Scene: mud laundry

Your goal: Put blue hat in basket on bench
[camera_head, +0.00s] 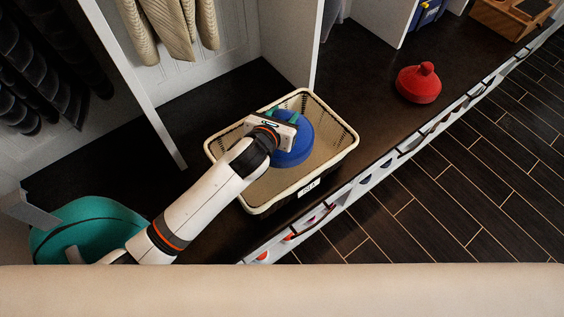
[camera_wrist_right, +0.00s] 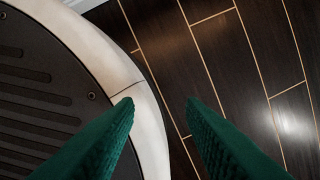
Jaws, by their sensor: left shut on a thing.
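The blue hat (camera_head: 293,146) is inside the opening of the cream basket (camera_head: 349,146), toward its right half. The basket stands on the dark bench (camera_head: 362,92) and has a small label on its front. My left gripper (camera_head: 283,119) reaches in from the left over the basket and is shut on the blue hat; its green fingertips show at the hat's far side. I cannot tell whether the hat touches the basket floor. My right gripper (camera_wrist_right: 160,105) shows in the right wrist view, with two green fingers apart and nothing between them, above the floor.
A red hat (camera_head: 419,83) lies on the bench to the right of the basket. A teal round item (camera_head: 88,229) is at the lower left, beside my left arm. Beige garments (camera_head: 172,28) hang at the back. White dividers split the bench. Dark floor is at the right.

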